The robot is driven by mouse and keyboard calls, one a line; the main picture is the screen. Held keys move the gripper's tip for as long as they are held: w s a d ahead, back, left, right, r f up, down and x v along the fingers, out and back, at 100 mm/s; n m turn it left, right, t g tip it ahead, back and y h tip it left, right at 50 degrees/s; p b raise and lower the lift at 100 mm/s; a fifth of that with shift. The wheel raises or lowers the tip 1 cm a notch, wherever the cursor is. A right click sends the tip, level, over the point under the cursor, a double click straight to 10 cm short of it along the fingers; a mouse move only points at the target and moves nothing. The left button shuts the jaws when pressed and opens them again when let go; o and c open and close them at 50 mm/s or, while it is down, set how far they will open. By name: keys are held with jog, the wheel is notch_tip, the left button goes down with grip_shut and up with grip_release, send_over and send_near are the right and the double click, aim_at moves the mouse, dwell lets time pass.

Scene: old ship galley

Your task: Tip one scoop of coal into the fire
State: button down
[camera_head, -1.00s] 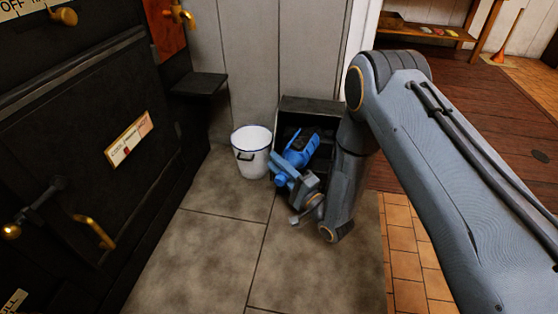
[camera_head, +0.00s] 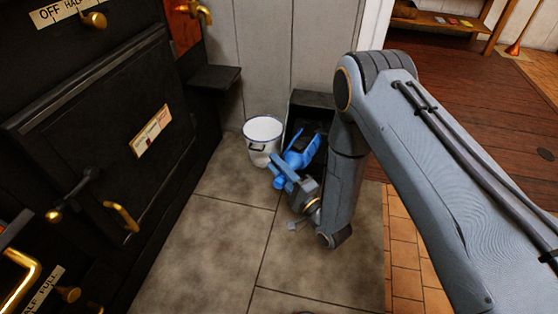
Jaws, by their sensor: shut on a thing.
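A blue scoop (camera_head: 301,152) lies tilted in the mouth of a dark open box (camera_head: 312,98) by the pale wall. My gripper (camera_head: 282,174) is at the near end of the scoop, shut on it, low over the floor. My arm partly hides the box, and I cannot clearly tell coal from shadow inside it. The black stove (camera_head: 95,130) stands at the left. Its front door with a brass handle (camera_head: 122,216) looks shut, and no fire shows.
A small black shelf (camera_head: 214,77) juts from the stove's side above the floor. Grey floor tiles (camera_head: 215,240) between stove and arm are clear. A wooden bench (camera_head: 440,22) is at the far right.

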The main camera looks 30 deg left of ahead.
jog(key=s+r+p, duration=0.3)
jog(key=s+p, duration=0.3)
jog(key=s, duration=0.3)
jog(key=shift+r+p, duration=0.25)
jog(key=shift+p, duration=0.1)
dwell(0.4)
